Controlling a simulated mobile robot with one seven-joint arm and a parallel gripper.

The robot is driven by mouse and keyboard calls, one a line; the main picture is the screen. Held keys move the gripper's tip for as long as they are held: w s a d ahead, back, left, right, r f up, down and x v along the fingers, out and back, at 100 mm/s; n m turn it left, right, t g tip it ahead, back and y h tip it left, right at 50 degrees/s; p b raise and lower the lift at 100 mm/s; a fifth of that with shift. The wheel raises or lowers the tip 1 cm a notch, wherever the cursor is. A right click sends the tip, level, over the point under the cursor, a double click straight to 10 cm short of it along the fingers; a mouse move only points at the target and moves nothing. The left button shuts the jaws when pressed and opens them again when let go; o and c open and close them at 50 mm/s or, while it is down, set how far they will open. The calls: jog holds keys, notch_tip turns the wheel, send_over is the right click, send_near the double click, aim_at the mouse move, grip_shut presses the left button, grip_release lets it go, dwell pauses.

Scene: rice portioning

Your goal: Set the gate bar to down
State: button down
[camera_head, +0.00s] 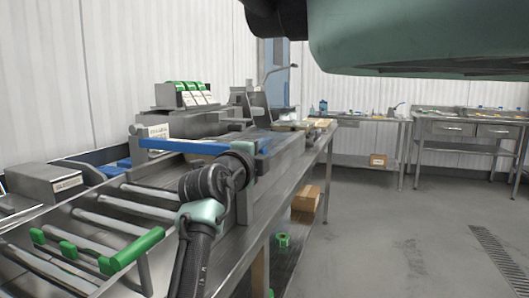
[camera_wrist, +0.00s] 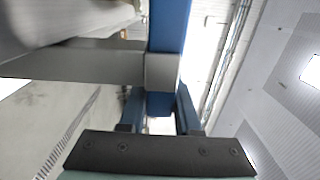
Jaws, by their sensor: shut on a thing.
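The gate bar (camera_head: 185,146) is a long blue bar. In the head view it lies nearly level across the roller conveyor, with its left end by a grey post. In the wrist view the gate bar (camera_wrist: 169,25) runs from the top edge to a grey bracket, and a blue part continues below the bracket between my fingers. My gripper (camera_wrist: 160,112) is shut on this near end of the bar. In the head view my gripper (camera_head: 263,147) is at the bar's right end, partly hidden by my wrist.
The conveyor's rollers (camera_head: 110,212) and a green-topped rail (camera_head: 132,250) lie in front of the bar. Grey machines with green-topped holders (camera_head: 185,93) stand behind. A cardboard box (camera_head: 306,198) is under the table. The floor to the right is open, with workbenches (camera_head: 465,131) far back.

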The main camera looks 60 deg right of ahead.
jog(key=shift+w+f, duration=0.1)
jog(key=shift+f, duration=0.4)
jog(key=c, duration=0.6)
grip_release()
jog(key=shift+r, duration=0.1)
jog(key=shift+r, duration=0.1)
notch_tip(320, 180, up, 10)
jog(key=p, duration=0.2)
jog(key=shift+p, duration=0.4)
jog(key=shift+a, duration=0.1)
